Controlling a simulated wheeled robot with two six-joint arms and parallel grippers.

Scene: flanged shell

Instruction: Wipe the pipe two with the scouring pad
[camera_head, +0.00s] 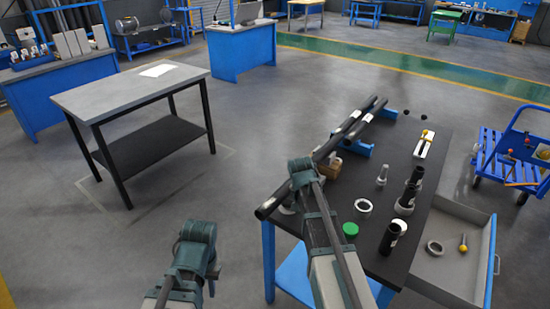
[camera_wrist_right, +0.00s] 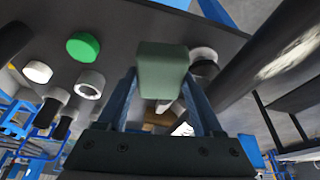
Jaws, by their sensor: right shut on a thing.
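Two long black pipes lie side by side on blue supports along the table's left side. The nearer, left pipe (camera_head: 268,207) sticks out past the table edge; the other pipe (camera_head: 376,107) lies right of it. Both have whitish patches; I cannot tell which is pipe two. In the right wrist view, a black pipe (camera_wrist_right: 250,85) with a whitish smear runs right of the gripper, apart from the pad. My right gripper (camera_wrist_right: 162,85) is shut on the grey-green scouring pad (camera_wrist_right: 162,62). My left arm is low at left; its gripper (camera_head: 196,236) is too unclear to read.
The dark table (camera_head: 375,185) holds a green disc (camera_head: 350,229), a white ring (camera_head: 363,205), several upright black tubes (camera_head: 390,238) and a blue support (camera_head: 360,148). An open drawer (camera_head: 450,280) juts out at right. A grey table (camera_head: 125,88) stands at left, with clear floor between.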

